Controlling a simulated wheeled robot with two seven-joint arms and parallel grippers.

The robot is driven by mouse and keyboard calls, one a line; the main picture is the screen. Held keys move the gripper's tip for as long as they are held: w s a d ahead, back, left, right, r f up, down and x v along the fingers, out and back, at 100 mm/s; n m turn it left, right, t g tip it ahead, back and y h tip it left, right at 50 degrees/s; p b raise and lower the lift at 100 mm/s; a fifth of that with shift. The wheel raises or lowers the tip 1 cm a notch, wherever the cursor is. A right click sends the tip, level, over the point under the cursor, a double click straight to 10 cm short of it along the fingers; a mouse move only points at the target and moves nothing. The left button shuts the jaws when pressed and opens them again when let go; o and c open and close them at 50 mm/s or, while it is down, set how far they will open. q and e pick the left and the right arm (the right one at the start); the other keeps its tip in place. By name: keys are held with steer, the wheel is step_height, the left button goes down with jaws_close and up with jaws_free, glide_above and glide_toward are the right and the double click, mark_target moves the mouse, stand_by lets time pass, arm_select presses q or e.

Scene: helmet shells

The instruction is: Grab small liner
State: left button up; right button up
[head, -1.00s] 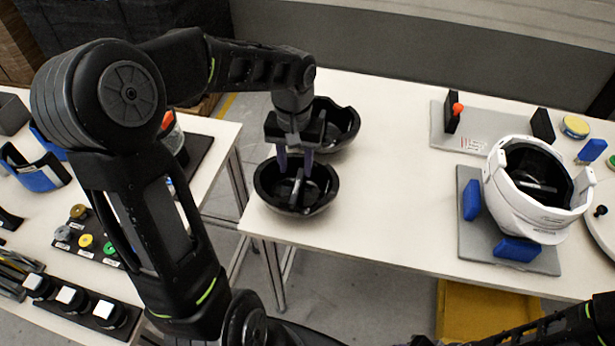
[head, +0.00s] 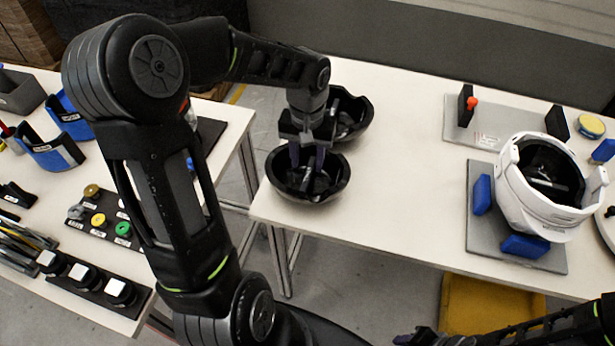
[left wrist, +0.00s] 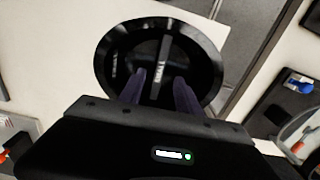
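Two black bowl-shaped liners stand on the white table. The front liner (head: 333,186) sits near the table's left corner, and the back liner (head: 358,106) stands just behind it, partly hidden by my arm. I cannot tell from labels which is the small one. My left gripper (head: 307,163) points down over the front liner, its two fingers apart. In the left wrist view, the liner (left wrist: 113,62) shows a raised central rib, and the open fingers (left wrist: 160,92) are on either side of it, with no visible grip. My right gripper (head: 408,338) shows only partly at the bottom edge.
A white helmet shell (head: 540,216) stands on a grey plate with blue blocks (head: 524,246) at the right. Another grey fixture plate (head: 490,130) lies behind it. The left table (head: 60,270) carries blue parts and labelled pieces. The middle of the liner table is clear.

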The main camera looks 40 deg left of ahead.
mark_target(308, 174)
arm_select(q)
step_height(308, 174, down, 5)
steer(key=shift+p, duration=0.55)
jaws_close()
stand_by(0.5)
